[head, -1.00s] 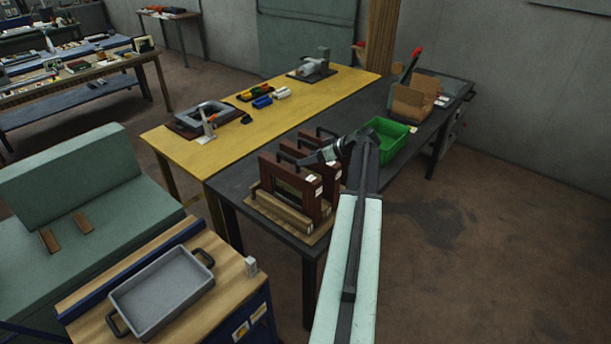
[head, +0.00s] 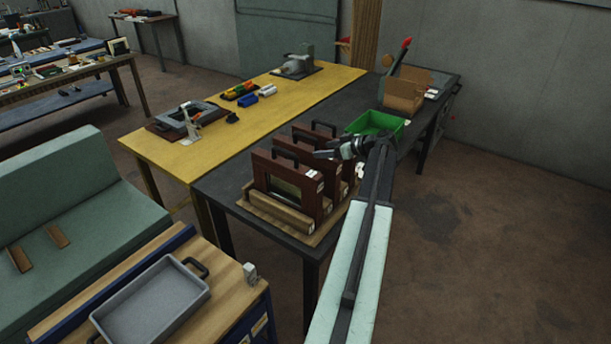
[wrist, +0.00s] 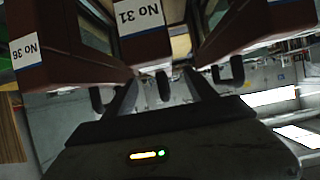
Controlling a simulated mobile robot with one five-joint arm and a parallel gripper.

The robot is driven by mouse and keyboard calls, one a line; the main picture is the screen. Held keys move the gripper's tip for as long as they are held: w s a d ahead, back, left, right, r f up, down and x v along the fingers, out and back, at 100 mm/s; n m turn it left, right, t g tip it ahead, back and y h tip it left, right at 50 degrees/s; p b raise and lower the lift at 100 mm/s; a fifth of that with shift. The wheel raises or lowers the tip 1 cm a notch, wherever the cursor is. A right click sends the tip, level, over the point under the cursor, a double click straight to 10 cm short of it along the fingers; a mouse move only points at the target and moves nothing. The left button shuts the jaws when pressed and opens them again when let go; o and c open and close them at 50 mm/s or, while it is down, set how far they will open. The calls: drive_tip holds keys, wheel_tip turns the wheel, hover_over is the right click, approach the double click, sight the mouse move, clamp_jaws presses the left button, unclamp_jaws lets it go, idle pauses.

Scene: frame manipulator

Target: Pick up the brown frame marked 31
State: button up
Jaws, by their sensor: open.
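Several brown frames with black top handles stand upright in a wooden rack (head: 262,212) on the dark table. In the wrist view, upside down, the frame marked No 31 (wrist: 146,48) is in the middle. The frame marked No 36 (wrist: 70,66) is at its left, and another brown frame (wrist: 240,28) is at its right. My gripper (wrist: 160,90) is open, its fingers apart on either side of the No 31 frame's dark handle (wrist: 162,84). It holds nothing. In the head view my gripper (head: 320,154) is over the frames and partly covers them.
A green bin (head: 378,122) and a cardboard box (head: 405,90) stand farther back on the dark table. The yellow table (head: 235,128) adjoins it at the left with tools on it. A grey tray (head: 150,300) is at the lower left. The floor at right is clear.

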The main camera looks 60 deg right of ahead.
sight(310, 148)
drive_tip(key=b+x, duration=0.3)
drive_tip(key=x, duration=0.4)
drive_tip(key=shift+w+f, duration=0.15)
drive_tip(key=shift+w, duration=0.25)
drive_tip(key=shift+c, duration=0.3)
clamp_jaws()
